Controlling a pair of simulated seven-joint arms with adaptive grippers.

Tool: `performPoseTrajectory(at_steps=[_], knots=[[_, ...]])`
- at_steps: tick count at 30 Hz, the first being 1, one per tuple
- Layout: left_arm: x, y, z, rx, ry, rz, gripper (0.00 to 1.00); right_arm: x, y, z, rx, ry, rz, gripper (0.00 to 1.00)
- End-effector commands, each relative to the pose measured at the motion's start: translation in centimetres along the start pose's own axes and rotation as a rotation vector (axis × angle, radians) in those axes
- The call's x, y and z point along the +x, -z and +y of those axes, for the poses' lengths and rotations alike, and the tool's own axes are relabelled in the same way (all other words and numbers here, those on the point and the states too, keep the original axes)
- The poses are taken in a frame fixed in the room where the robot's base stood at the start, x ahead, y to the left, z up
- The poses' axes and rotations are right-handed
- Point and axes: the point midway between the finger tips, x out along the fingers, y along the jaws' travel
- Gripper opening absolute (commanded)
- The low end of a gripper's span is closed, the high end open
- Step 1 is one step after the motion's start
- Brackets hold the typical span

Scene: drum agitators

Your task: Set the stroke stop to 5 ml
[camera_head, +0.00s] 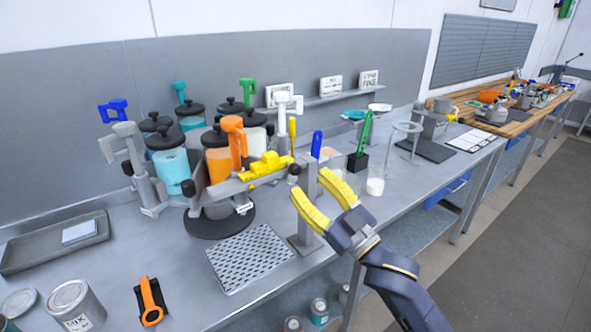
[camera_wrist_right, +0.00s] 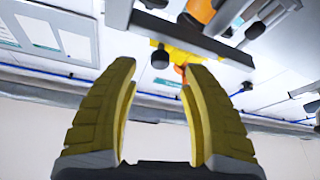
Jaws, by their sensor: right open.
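A yellow sliding piece (camera_head: 265,166), which looks like the stroke stop, sits on a grey horizontal bar (camera_head: 222,188) in front of the drum of paint canisters. In the right wrist view the yellow piece (camera_wrist_right: 200,42) shows partly behind the bar, and a dark round knob (camera_wrist_right: 160,57) hangs below the bar. Any scale marks are too small to read. My right gripper (camera_head: 311,185) is open and empty, to the right of the yellow piece and apart from it. In the right wrist view its yellow fingers (camera_wrist_right: 160,70) point towards the bar and knob. My left gripper is not in view.
An upright post (camera_head: 308,205) stands close to my right gripper. A perforated plate (camera_head: 248,257), an orange-handled tool (camera_head: 150,301) and a MIX tin (camera_head: 75,305) are at the front. A black holder (camera_head: 357,161) and a beaker (camera_head: 375,181) stand to the right.

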Motion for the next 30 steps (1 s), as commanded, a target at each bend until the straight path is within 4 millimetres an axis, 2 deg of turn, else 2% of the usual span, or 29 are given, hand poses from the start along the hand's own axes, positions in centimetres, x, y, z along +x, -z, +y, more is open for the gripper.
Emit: performPoseTrajectory(at_steps=[1, 6, 12, 27, 30], knots=[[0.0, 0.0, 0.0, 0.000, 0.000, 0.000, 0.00, 0.9, 0.1, 0.0, 0.000, 0.000, 0.002, 0.46], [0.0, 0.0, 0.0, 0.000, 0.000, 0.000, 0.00, 3.2, 0.0, 0.0, 0.001, 0.000, 0.001, 0.46], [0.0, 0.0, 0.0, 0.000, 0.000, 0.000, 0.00, 4.8, 0.0, 0.0, 0.001, 0.000, 0.000, 0.46], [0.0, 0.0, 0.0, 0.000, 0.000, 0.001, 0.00, 5.4, 0.0, 0.0, 0.000, 0.000, 0.000, 0.48], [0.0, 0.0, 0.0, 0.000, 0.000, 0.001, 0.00, 5.4, 0.0, 0.0, 0.000, 0.000, 0.000, 0.36]])
